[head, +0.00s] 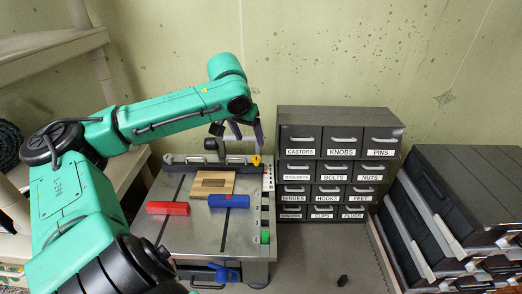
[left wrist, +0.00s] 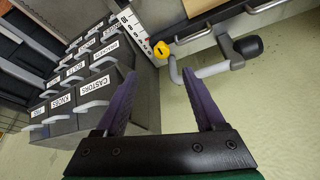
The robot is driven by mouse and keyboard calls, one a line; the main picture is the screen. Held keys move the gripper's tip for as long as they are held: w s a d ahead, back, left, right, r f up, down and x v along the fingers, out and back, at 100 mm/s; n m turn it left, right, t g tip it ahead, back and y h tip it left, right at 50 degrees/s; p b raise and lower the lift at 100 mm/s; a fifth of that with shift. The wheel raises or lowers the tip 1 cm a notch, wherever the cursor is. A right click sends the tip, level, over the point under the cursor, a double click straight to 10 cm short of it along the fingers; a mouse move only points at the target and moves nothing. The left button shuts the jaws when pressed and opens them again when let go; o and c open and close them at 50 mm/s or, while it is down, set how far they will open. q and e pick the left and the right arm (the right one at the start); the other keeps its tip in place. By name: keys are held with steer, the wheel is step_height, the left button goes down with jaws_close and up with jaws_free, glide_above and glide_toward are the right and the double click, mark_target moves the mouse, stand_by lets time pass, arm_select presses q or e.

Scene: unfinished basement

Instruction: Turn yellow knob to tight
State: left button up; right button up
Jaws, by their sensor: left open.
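The yellow knob (head: 256,160) sits at the right end of a dark rail (head: 215,161) along the back of a grey metal worktable. In the left wrist view the knob (left wrist: 161,50) appears beyond the fingertips, in line with the gap between them. My left gripper (head: 246,132) is above the knob, fingers pointing down, open and empty. Its two purple-grey fingers (left wrist: 160,75) are spread wide in the left wrist view and look apart from the knob. I cannot read any tight mark. My right gripper is not in view.
The worktable (head: 185,235) bears a wooden board (head: 214,182), a red block (head: 167,208) and a blue block (head: 229,201). A labelled drawer cabinet (head: 340,118) stands to its right. A grey handle with a black end (left wrist: 248,46) lies near the knob. Dark cases (head: 465,185) are at far right.

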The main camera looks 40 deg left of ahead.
mark_target(256, 157)
arm_select(q)
steer(key=x, duration=1)
steer(key=shift+w+a, duration=0.15)
steer(key=shift+f, duration=0.55)
steer(key=shift+w+a+f, duration=0.15)
steer(key=shift+w+f, duration=0.05)
steer(key=shift+w, duration=0.05)
jaws_close()
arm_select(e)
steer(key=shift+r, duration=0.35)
